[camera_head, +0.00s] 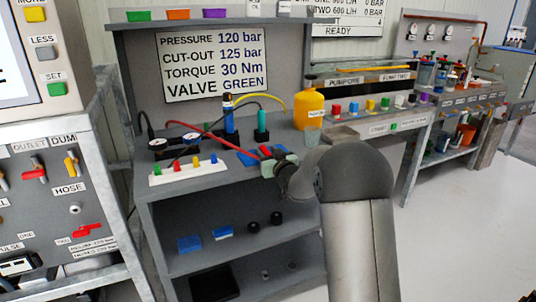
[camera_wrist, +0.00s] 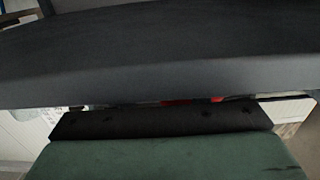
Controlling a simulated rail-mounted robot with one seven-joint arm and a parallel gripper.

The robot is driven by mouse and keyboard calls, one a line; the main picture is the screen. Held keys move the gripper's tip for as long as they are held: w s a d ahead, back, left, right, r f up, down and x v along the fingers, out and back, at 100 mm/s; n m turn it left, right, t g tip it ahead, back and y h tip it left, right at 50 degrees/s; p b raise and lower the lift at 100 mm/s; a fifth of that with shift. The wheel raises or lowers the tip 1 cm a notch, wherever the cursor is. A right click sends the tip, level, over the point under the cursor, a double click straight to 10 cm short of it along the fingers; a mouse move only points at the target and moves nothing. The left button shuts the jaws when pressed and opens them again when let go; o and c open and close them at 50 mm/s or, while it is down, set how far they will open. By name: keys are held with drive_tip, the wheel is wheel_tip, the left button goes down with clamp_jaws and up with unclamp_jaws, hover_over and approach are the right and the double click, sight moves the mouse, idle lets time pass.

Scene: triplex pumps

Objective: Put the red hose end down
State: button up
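The red hose (camera_head: 205,131) runs from the left of the workbench across to my gripper (camera_head: 271,158). Its red end (camera_head: 265,150) shows at the pale green fingers, which look shut on it just above the bench top, beside a blue item (camera_head: 247,158). The small gap under the end is hard to judge. In the wrist view, a green finger surface and a dark grey body fill most of the picture. Only a thin red strip (camera_wrist: 176,102) shows between them, so most of the hose end is hidden there.
A white rack (camera_head: 188,172) with coloured pegs stands at the front left of the bench. Black and yellow hoses cross the bench. Lower shelves hold small parts.

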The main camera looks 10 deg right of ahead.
drive_tip(key=shift+r, duration=0.25)
drive_tip(key=s+f+g+h, duration=0.1)
drive_tip(key=s+f+g, duration=0.2)
drive_tip(key=s, duration=1.4)
drive_tip(key=s+f+m+g+h+p, duration=0.1)
drive_tip(key=s+f+g+h, duration=0.1)
drive_tip(key=s+g, duration=0.7)
drive_tip(key=s+f+m+g+h, duration=0.1)
drive_tip(key=s+f+g, duration=0.4)
drive_tip(key=s, duration=2)
drive_tip(key=shift+g+h+p, duration=0.3)
drive_tip(key=shift+g+p, duration=0.05)
drive_tip(key=shift+g, duration=0.15)
wheel_tip(320, 180, up, 44)
drive_tip(key=t+p, duration=0.2)
drive_tip(key=p, duration=3.7)
drive_tip(key=shift+w+m, duration=0.35)
drive_tip(key=shift+m, duration=0.05)
